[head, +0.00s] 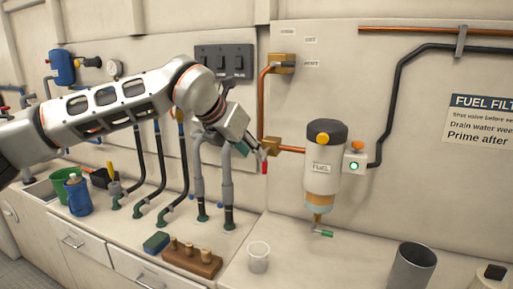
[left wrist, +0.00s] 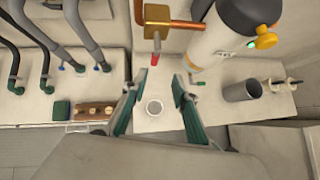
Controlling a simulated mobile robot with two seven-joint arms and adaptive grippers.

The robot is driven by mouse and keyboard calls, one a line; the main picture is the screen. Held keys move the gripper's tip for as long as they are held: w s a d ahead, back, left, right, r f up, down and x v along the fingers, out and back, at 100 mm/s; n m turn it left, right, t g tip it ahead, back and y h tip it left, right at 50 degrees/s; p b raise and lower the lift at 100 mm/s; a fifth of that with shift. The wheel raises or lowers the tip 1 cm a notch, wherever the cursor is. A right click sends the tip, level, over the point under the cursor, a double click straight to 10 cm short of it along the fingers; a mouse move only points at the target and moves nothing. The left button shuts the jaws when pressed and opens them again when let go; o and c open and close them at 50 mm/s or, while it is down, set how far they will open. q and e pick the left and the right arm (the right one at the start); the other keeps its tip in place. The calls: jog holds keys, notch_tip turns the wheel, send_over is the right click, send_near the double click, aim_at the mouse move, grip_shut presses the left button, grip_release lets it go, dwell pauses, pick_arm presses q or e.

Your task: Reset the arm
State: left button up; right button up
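My left arm reaches in from the left in the head view. Its gripper (head: 254,150) is in front of the back wall, close to a copper-pipe valve with a red-tipped handle (head: 264,166). In the left wrist view the two green-and-dark fingers of this gripper (left wrist: 160,80) stand wide apart, with nothing between them in grasp. The red tip (left wrist: 155,64) shows just beyond the fingertips; I cannot tell whether they touch. My right gripper is in neither view.
The fuel filter (head: 322,180) hangs right of the gripper, with a green-handled drain (head: 323,233) below. On the counter are a clear cup (head: 259,257), a grey cylinder (head: 412,268), a wooden block with plugs (head: 192,259) and a blue-green sponge (head: 156,243). Hoses rise on the left.

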pick_arm(q)
jog(key=s+d+f+m+g+h, duration=0.1)
jog(key=s+d+f+g+h, duration=0.4)
jog(key=s+d+f, duration=0.55)
jog(key=s+d+n+g+h, duration=0.2)
jog(key=s+d+n+h, duration=0.4)
jog(key=s+d+h, duration=0.3)
jog(key=w+a+f+n+t+y, duration=0.2)
jog(key=a+f+n+t+y, duration=0.2)
jog(key=a+f+n+t, duration=0.65)
jog(key=w+a+f+n+t+y, duration=0.4)
jog(key=a+f+n, duration=0.3)
jog(key=f+n, duration=0.5)
jog(key=s+a+f+n+g+y, duration=0.2)
jog(key=s+a+f+n+y, duration=0.2)
jog(key=s+a+f, duration=0.3)
jog(key=s+a+f+n+g+y, duration=0.2)
jog(key=s+a+f+n, duration=0.4)
jog(key=s+f, duration=0.7)
notch_tip(320, 180, down, 2)
jog(key=shift+a+f+y, duration=0.2)
jog(key=shift+a+y, duration=0.7)
jog(key=shift+a, duration=0.05)
